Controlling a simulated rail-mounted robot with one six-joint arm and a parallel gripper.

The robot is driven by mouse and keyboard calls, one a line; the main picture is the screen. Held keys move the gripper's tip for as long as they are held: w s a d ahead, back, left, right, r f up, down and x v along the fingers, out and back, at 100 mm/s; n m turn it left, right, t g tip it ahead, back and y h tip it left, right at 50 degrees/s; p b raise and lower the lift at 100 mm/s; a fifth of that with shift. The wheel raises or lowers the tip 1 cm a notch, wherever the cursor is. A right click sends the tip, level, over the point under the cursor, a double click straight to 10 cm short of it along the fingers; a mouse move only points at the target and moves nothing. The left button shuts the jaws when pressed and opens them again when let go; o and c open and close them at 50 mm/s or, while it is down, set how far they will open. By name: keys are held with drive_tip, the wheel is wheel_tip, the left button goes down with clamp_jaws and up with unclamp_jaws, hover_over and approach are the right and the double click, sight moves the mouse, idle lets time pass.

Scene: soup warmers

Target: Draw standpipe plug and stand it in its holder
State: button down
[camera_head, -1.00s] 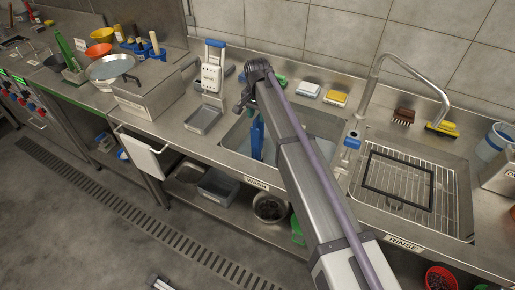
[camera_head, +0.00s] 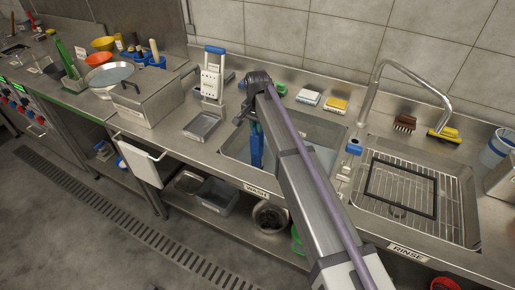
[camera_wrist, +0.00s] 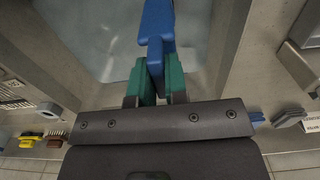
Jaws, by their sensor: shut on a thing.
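My gripper (camera_wrist: 155,88) has teal fingers shut on a blue piece (camera_wrist: 157,25), which I take to be the standpipe plug. In the head view the blue piece (camera_head: 257,147) hangs upright over the wash sink (camera_head: 232,150), below the end of my arm. Its lower end and any contact with the sink floor cannot be made out. My fingers are mostly hidden by the arm there. A blue-topped fitting (camera_head: 353,148) stands on the divider between the sinks; I cannot tell whether it is the holder.
A white stand with a blue handle (camera_head: 212,78) and a grey tray (camera_head: 203,126) are left of the wash sink. The rinse sink (camera_head: 462,205) has a wire rack and a tall faucet (camera_head: 372,85). Sponges (camera_head: 335,104) line the back ledge.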

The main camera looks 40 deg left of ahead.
drive_tip(key=shift+r+p, duration=0.65)
idle(0.4)
drive_tip(key=shift+r+p, duration=1.45)
